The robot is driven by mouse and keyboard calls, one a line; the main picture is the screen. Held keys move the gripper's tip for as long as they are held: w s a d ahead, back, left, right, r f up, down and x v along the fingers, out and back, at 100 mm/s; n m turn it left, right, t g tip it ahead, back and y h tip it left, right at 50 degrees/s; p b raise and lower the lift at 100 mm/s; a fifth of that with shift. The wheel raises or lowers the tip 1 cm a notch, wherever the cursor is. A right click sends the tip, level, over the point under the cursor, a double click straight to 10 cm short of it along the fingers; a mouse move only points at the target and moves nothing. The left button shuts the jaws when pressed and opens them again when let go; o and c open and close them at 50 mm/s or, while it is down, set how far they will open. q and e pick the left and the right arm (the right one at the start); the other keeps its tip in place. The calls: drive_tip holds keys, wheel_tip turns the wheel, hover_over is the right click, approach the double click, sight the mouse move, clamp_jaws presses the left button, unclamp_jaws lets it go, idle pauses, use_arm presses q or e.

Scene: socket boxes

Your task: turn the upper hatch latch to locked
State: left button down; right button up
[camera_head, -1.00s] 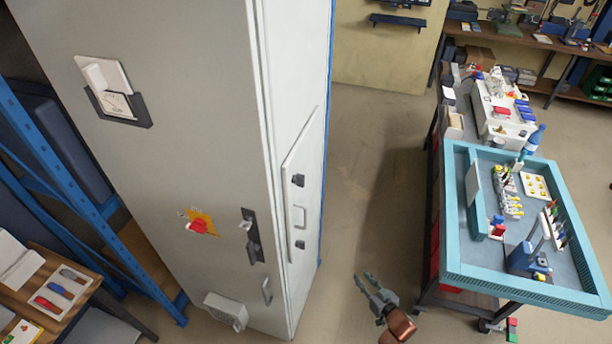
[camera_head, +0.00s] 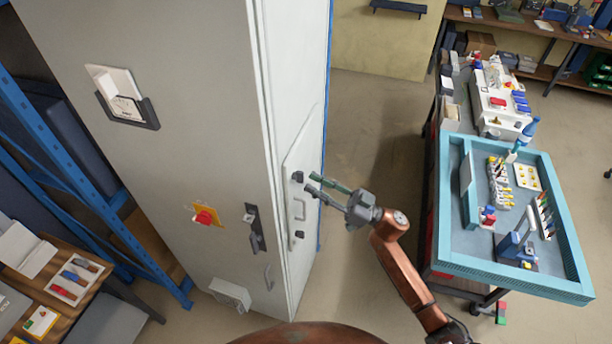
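The hatch (camera_head: 290,160) is a pale panel on the narrow right side of a tall grey cabinet. Its upper latch (camera_head: 297,177) is a small dark block near the hatch's right edge. A lower latch (camera_head: 299,234) sits below it, with a light handle (camera_head: 299,208) between them. My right gripper (camera_head: 311,183) points left at the hatch, its two fingers apart and nothing seen between them. The fingertips are just right of the upper latch; I cannot tell whether they touch it. The latch's exact angle is too small to read. My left gripper is out of view.
The cabinet front carries a red knob on a yellow plate (camera_head: 206,216) and a dark latch handle (camera_head: 255,229). A blue-rimmed workbench (camera_head: 450,262) stands at right. A wooden table with tools (camera_head: 98,283) stands at lower left. Floor is clear between cabinet and workbench.

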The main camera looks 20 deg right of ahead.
drive_tip(key=x, duration=0.3)
drive_tip(key=shift+w+a+r+p, duration=0.1)
drive_tip(key=shift+w+a+p, duration=0.15)
drive_tip(key=shift+p, duration=0.15)
drive_tip(key=shift+c, duration=0.6)
clamp_jaws()
